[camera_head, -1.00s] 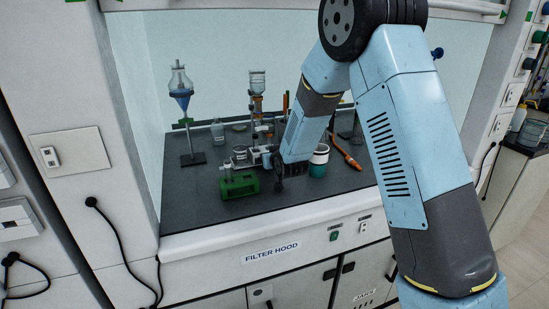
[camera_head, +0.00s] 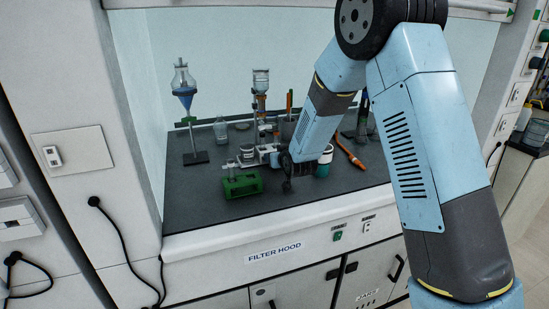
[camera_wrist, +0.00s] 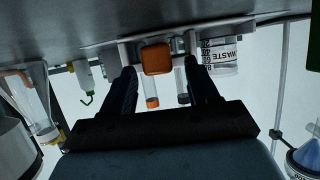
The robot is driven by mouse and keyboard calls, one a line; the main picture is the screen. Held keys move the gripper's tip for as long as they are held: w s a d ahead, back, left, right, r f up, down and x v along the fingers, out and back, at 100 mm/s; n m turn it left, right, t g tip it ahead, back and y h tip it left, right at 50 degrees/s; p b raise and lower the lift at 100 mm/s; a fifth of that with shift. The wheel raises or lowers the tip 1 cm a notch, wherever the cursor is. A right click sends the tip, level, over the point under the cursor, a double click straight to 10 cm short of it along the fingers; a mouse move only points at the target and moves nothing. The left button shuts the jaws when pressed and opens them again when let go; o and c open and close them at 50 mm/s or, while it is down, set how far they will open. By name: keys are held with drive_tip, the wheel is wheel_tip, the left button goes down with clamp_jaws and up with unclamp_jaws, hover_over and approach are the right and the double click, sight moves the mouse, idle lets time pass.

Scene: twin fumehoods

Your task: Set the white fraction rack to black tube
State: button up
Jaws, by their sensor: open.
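The white fraction rack (camera_wrist: 133,49) shows in the wrist view as a pale bar behind my fingers. An orange square block (camera_wrist: 156,59) sits at it, between my fingertips. A tube with an orange end (camera_wrist: 151,99) and a tube with a black end (camera_wrist: 183,97) stand side by side there; the black-ended one is close to the right finger. My gripper (camera_wrist: 160,74) is open, its fingers on either side of the orange block; I cannot tell whether they touch it. In the head view my gripper (camera_head: 287,178) is by white parts on the bench, and the rack's details are too small to tell.
A jar labelled WASTE (camera_wrist: 222,56) stands close right of the right finger. In the head view a green block (camera_head: 242,184) lies left of my gripper, and a white and teal container (camera_head: 325,162) and an orange tool (camera_head: 349,153) right.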

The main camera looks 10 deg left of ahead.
drive_tip(key=shift+r, duration=0.1)
drive_tip(key=shift+s+d+r, duration=0.15)
drive_tip(key=shift+s+d, duration=0.05)
drive_tip(key=shift+s, duration=0.1)
drive_tip(key=v, duration=1.3)
drive_tip(key=shift+d, duration=0.1)
